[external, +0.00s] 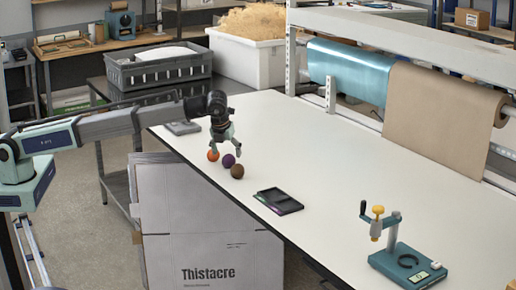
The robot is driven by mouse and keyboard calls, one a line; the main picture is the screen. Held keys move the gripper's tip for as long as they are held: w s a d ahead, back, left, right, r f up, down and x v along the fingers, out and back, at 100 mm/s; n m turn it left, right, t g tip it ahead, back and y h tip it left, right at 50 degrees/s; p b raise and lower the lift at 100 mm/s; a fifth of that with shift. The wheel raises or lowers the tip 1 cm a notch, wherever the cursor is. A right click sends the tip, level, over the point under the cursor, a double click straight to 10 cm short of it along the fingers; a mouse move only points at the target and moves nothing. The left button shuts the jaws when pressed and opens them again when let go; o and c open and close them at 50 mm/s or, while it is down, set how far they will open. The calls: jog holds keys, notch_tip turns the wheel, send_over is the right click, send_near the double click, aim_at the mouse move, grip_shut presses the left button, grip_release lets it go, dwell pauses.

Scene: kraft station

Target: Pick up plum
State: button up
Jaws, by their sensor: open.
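A small purple plum (228,161) lies on the white table between an orange ball-shaped fruit (213,155) to its left and a dark brown round item (237,171) to its right. The three sit close together near the table's front left edge. My gripper (226,150) points down just above the group, with its fingers apart and nothing seen between them. The picture is too small to tell the exact gap between the fingertips and the plum.
A dark shallow tray (279,201) lies to the right, and a teal device with a yellow knob (408,262) stands farther right. A grey flat item (183,128) lies at the left end. Paper rolls (437,118) hang at the back. The table's middle (330,160) is clear.

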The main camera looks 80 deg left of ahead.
aim_at(228, 156)
jog(key=shift+a+p+x, duration=0.1)
jog(key=shift+p+x, duration=0.4)
jog(key=shift+x, duration=0.75)
jog(key=shift+a+p+x, duration=0.15)
jog(key=shift+p+x, duration=0.3)
jog(key=shift+x, duration=0.85)
jog(key=shift+r, duration=0.1)
jog(key=c, duration=1.3)
